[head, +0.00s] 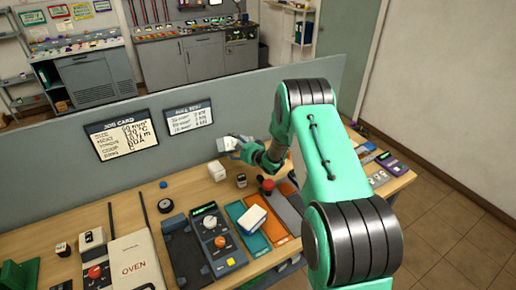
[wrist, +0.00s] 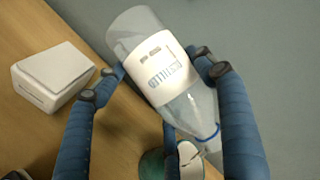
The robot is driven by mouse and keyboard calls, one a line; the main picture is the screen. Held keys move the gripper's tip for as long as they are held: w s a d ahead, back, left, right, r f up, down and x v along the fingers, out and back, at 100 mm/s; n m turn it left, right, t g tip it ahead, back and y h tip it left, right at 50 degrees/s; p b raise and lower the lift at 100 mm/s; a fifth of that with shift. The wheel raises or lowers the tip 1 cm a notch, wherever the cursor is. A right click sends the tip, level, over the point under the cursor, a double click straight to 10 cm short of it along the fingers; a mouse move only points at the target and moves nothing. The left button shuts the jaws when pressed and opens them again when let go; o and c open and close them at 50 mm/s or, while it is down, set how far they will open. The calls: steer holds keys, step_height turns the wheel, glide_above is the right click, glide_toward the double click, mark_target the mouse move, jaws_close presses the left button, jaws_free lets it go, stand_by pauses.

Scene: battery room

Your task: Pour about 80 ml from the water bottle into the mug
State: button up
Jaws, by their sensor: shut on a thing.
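The water bottle (wrist: 165,72) is clear plastic with a white label and a blue ring near its neck. In the wrist view it is steeply tilted, its neck end low and to the right. My gripper (wrist: 165,75) is shut on it, with blue fingers on both sides. In the head view my gripper (head: 240,148) holds the pale bottle (head: 227,143) above the back of the bench, near the partition. A round green and white thing (wrist: 152,165) shows partly below the neck; it may be the mug, but fingers hide much of it. I cannot tell whether water is flowing.
A white box (head: 216,170) stands on the bench close by; it also shows in the wrist view (wrist: 55,75). A small jar (head: 241,180) and a red knob (head: 268,185) stand nearby. The grey partition (head: 60,170) runs behind. Meters and coloured mats fill the front.

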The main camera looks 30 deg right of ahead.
stand_by(0.4)
steer(key=shift+f+n+h+b, duration=0.1)
steer(key=shift+n+h+b, duration=0.2)
steer(key=shift+n+b, duration=0.6)
steer(key=shift+a+f+g+b, duration=0.1)
steer(key=shift+f+g+b, duration=0.25)
steer(key=shift+b, duration=0.5)
steer(key=shift+w+a+f+h+b, duration=0.15)
steer(key=shift+f+h+b, duration=0.15)
steer(key=shift+f+b, duration=0.65)
steer(key=shift+n+h+b, duration=0.3)
steer(key=shift+n+b, duration=0.2)
steer(key=shift+b, duration=0.25)
steer(key=shift+f, duration=0.1)
steer(key=shift+d+n+g, duration=0.2)
steer(key=shift+n+g, duration=0.05)
steer(key=shift+n, duration=0.15)
steer(key=shift+h, duration=0.3)
